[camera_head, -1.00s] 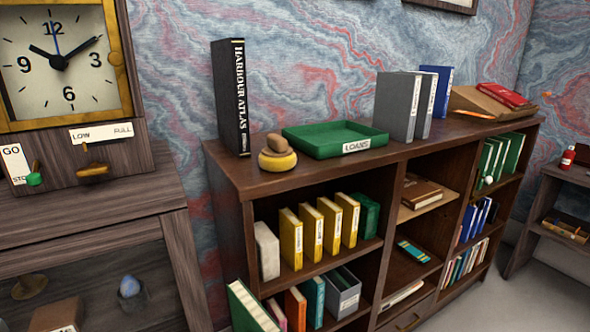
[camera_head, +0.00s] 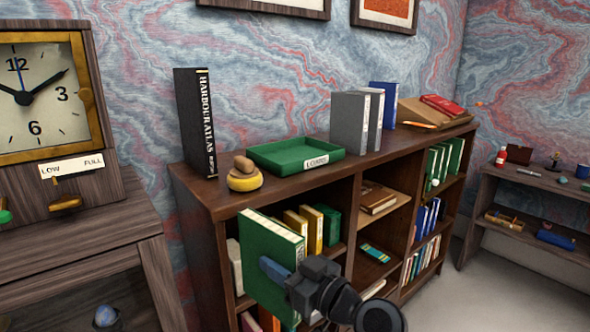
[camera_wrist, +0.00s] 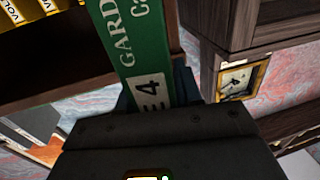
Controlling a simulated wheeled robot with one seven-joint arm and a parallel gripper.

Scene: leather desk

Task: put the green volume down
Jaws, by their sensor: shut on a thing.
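The green volume (camera_head: 268,262) is held upright in front of the left part of the bookcase, covering part of the shelf behind it. My gripper (camera_head: 290,272) is shut on its spine side. In the wrist view the green spine (camera_wrist: 132,40) runs up from between the jaws (camera_wrist: 160,98), with white lettering and a pale label showing a 4. A green tray (camera_head: 296,156) labelled LOANS sits on the bookcase top. Yellow volumes (camera_head: 312,228) and a dark green one (camera_head: 331,222) stand on the shelf behind the held book.
A clock cabinet (camera_head: 80,230) is at left. Bare top shows in front of the grey volumes.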

